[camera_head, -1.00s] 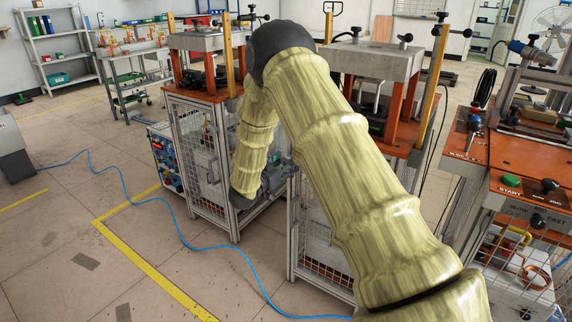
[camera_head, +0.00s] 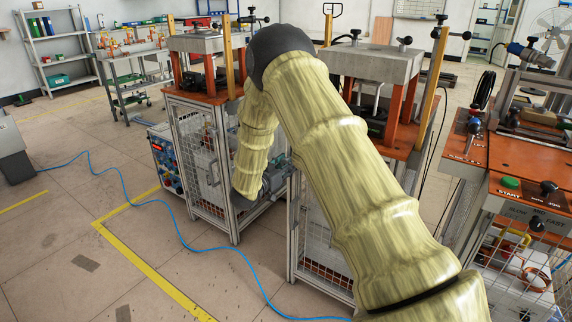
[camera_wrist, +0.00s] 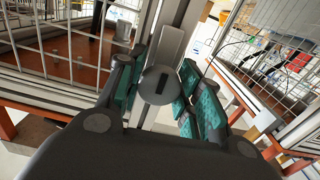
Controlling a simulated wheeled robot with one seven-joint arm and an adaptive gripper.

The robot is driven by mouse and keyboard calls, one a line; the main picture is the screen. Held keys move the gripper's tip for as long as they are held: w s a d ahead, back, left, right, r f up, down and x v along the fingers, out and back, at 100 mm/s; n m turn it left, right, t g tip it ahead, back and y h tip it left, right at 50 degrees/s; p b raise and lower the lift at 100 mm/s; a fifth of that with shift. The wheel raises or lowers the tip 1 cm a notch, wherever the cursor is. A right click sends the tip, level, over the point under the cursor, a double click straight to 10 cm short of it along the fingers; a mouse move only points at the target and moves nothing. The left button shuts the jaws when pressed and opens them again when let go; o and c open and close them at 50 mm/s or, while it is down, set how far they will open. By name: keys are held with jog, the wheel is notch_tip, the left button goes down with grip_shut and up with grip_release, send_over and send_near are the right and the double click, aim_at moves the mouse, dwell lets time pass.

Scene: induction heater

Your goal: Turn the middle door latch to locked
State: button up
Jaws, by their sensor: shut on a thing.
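The door latch (camera_wrist: 160,84) shows in the wrist view as a grey round disc with a dark slot. A flat grey lever runs up from it, along a metal frame post. My gripper (camera_wrist: 163,95) has its teal-padded fingers on either side of the latch, shut on it. In the head view my gripper (camera_head: 280,176) is at the front edge of the middle cabinet, mostly behind my arm. The latch itself is hidden there, and its locked mark cannot be seen.
A mesh cabinet with an orange top (camera_head: 190,95) stands left of my gripper. An orange control bench (camera_head: 530,185) is at the right. A blue hose (camera_head: 200,247) crosses the floor; the floor at left is mostly clear.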

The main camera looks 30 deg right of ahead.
jog(key=n+p, duration=0.1)
jog(key=p, duration=0.1)
jog(key=n+p, duration=0.2)
jog(key=shift+r+p, duration=0.35)
jog(key=n+p, duration=0.4)
jog(key=n, duration=0.1)
jog(key=shift+f+n+p, duration=0.1)
jog(key=shift+n+p, duration=0.3)
jog(key=n+p, duration=0.2)
jog(key=n, duration=0.2)
jog(key=shift+s+n, duration=0.1)
jog(key=shift+n, duration=0.2)
jog(key=n+p, duration=0.2)
jog(key=n, duration=0.2)
jog(key=shift+f, duration=0.1)
jog(key=shift+n, duration=0.3)
jog(key=o, duration=1)
